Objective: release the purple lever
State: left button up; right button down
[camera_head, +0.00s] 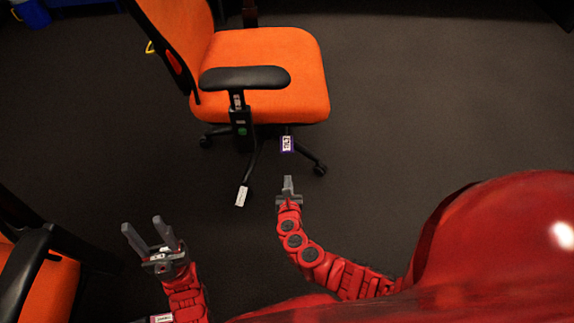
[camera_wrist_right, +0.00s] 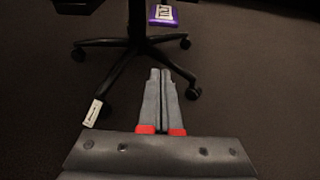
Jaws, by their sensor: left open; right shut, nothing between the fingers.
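The purple lever (camera_head: 288,144) carries a white label and sits under the front edge of the orange chair seat (camera_head: 268,70). It also shows in the right wrist view (camera_wrist_right: 163,16) at the top, above and apart from the fingertips. My right gripper (camera_head: 288,180) is shut and empty, just below the lever in the head view. In the right wrist view its fingers (camera_wrist_right: 161,75) lie together and point toward the chair base. My left gripper (camera_head: 143,225) is open and empty, lower left, away from the lever.
The chair has a black armrest (camera_head: 245,78) and a black wheeled base (camera_wrist_right: 133,42). Part of another orange chair (camera_head: 48,290) stands at the lower left near my left arm. The dark floor at right is clear.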

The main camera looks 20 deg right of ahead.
aim_at(287, 144)
jog(key=b+x, duration=0.5)
jog(key=x, duration=0.5)
jog(key=shift+s+r+p, duration=0.2)
jog(key=shift+r+p, duration=1.1)
jog(key=shift+r, duration=0.75)
